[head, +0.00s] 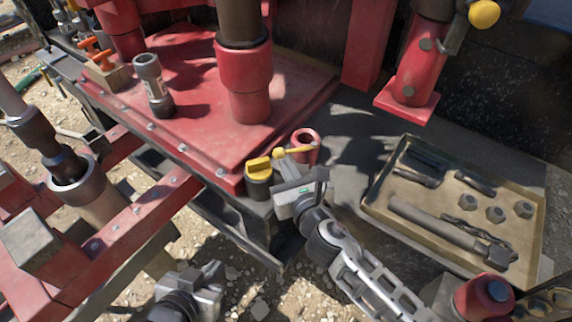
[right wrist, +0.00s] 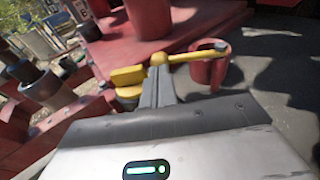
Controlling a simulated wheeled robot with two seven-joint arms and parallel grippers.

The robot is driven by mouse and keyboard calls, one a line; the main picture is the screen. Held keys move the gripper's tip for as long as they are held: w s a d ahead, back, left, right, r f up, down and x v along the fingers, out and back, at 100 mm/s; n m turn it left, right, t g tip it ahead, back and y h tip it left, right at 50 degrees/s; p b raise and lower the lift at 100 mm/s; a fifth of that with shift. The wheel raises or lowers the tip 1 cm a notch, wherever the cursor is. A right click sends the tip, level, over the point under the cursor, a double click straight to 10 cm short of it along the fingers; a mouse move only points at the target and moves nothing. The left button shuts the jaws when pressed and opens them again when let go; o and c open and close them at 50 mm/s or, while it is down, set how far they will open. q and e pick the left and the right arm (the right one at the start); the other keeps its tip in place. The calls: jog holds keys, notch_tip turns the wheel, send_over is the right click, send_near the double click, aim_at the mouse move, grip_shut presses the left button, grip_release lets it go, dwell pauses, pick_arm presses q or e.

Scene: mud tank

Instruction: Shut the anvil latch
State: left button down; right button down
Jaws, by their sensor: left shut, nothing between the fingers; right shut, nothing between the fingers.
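A yellow lever with a round knob (head: 279,152), which I take to be the anvil latch, reaches from a short red cylinder (head: 305,143) beside the red platform. In the right wrist view the lever (right wrist: 190,56) runs from its knob to a dark pin on the red cylinder (right wrist: 208,70). My right gripper (head: 281,165) is shut and empty, its fingertips (right wrist: 158,73) just at the knob; I cannot tell whether they touch. My left gripper (head: 213,270) is shut and empty, low in the head view, away from the lever.
A yellow-capped black fixture (head: 258,180) stands close left of my right fingers. A tan tray (head: 372,196) with tools and nuts lies to the right. A red platform (head: 190,110) with thick posts lies behind. A grey cylinder (head: 152,85) stands on it.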

aim_at(278, 156)
jog(key=shift+w+a, duration=0.2)
jog(key=shift+w, duration=0.25)
jog(key=shift+w, duration=0.1)
jog(key=shift+w+a, duration=0.6)
jog(key=shift+w, duration=0.1)
jog(key=shift+w+a, duration=0.1)
jog(key=shift+w, duration=0.1)
